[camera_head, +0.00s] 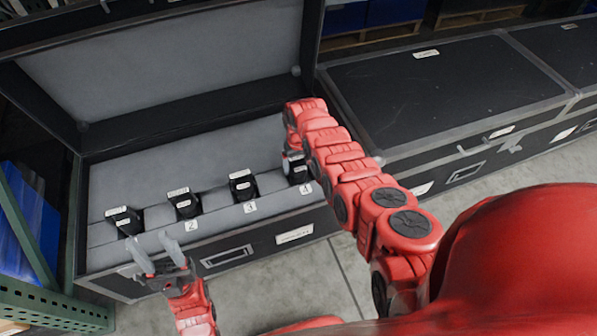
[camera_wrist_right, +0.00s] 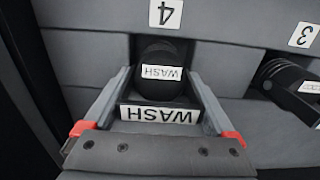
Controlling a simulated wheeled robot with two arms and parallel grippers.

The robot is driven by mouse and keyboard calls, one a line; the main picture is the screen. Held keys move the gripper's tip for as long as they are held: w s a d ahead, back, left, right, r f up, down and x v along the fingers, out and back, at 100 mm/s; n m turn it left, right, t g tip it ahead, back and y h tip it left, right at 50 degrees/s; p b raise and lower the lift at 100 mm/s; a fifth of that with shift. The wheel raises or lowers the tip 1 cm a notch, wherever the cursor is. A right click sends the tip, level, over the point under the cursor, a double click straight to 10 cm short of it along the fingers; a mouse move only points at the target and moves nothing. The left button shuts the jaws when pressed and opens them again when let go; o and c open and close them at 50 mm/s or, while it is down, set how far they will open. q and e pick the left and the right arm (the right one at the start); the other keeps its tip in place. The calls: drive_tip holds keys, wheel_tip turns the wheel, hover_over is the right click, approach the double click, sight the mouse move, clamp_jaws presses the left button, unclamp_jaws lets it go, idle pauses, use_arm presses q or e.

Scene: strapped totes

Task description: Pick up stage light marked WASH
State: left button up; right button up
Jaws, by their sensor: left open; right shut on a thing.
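The stage light marked WASH (camera_wrist_right: 162,88) is a black body with white WASH labels, upside down in the right wrist view. It sits in the grey foam by the slot label 4. My right gripper (camera_wrist_right: 160,80) is shut on it, with one finger on each side. In the head view the WASH light (camera_head: 299,173) is partly covered by my right arm, and the right fingertips are mostly hidden. My left gripper (camera_head: 148,240) is open and empty, over the front edge of the case near the leftmost light.
The open black case (camera_head: 210,256) has a grey foam insert and a raised lid (camera_head: 170,60). Several other black lights stand in its row, including one by label 3 (camera_head: 243,187). A closed black case (camera_head: 430,95) stands right. A green rack (camera_head: 25,235) stands left.

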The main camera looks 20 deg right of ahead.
clamp_jaws()
